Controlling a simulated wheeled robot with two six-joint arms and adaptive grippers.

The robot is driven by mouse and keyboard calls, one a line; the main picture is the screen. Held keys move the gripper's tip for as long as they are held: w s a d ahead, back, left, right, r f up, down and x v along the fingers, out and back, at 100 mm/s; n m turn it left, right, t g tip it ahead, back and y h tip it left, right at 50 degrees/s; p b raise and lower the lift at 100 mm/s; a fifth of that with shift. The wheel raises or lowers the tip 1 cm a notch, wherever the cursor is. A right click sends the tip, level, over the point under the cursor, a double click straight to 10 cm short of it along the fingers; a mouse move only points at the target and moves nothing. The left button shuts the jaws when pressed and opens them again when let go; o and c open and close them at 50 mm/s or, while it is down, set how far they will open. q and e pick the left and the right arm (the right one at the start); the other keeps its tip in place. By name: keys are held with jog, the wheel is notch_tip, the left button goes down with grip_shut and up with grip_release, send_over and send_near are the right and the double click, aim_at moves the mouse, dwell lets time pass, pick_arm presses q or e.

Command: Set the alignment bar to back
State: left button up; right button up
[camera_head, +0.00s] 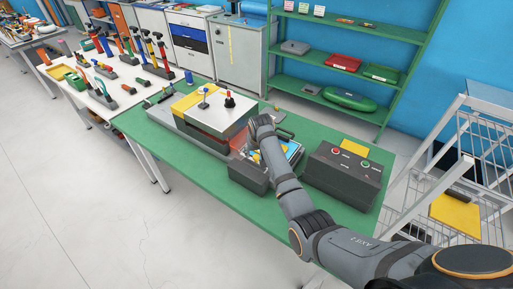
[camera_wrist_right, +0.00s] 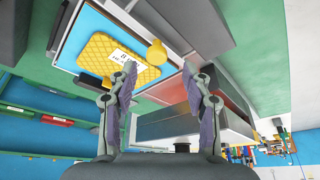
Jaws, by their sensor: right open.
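A grey machine with a pale top plate (camera_head: 218,118) and a yellow strip stands on the green table (camera_head: 150,133). A blue board (camera_head: 293,148) sits beside it, partly behind my right arm. In the right wrist view a yellow quilted pad (camera_wrist_right: 118,62) with a white label lies on the blue surface, and a yellow knob (camera_wrist_right: 156,52) stands at its edge. My right gripper (camera_wrist_right: 160,82) is open and empty, its fingertips close to the pad and knob. I cannot tell for certain which part is the alignment bar. My left gripper is not in view.
A dark control box (camera_head: 343,175) with red and green buttons stands right of the board. Green shelves (camera_head: 340,75) are behind, and a wire rack (camera_head: 455,200) is at the right. A tool table (camera_head: 110,85) stands at the left. The table's front left is clear.

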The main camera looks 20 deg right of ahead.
jog(key=v, duration=0.7)
jog(key=shift+a+r, duration=0.15)
jog(key=shift+r, duration=0.05)
jog(key=shift+s, duration=0.1)
